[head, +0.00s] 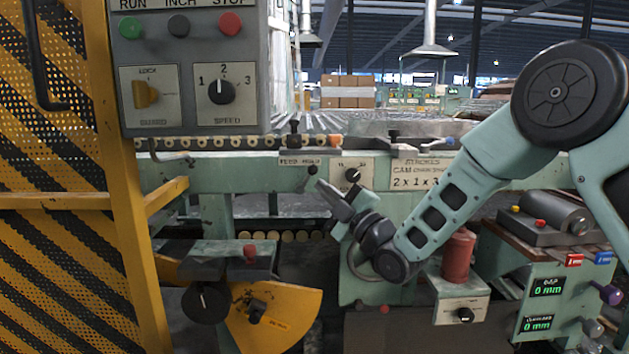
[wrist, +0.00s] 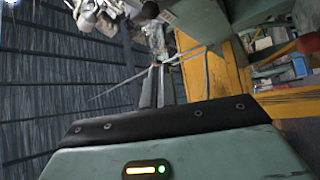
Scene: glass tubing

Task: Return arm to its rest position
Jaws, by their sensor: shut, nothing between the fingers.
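My arm reaches in from the right in the head view. My gripper (head: 322,186) is near the middle of the picture, pointing up and to the left, in front of the green machine beam (head: 445,172). Its fingers look closed together with nothing between them. In the wrist view the slim fingers (wrist: 160,86) show above the dark edge of my wrist housing, also close together and empty. How far the fingertips are from the machine's small knobs behind them I cannot tell.
A yellow striped guard (head: 128,200) stands at the left beside a grey control box (head: 195,75). A yellow quadrant plate (head: 285,315) with a black knob sits low. A red cylinder (head: 458,257) and a green gauge unit (head: 545,300) stand near my forearm at the right.

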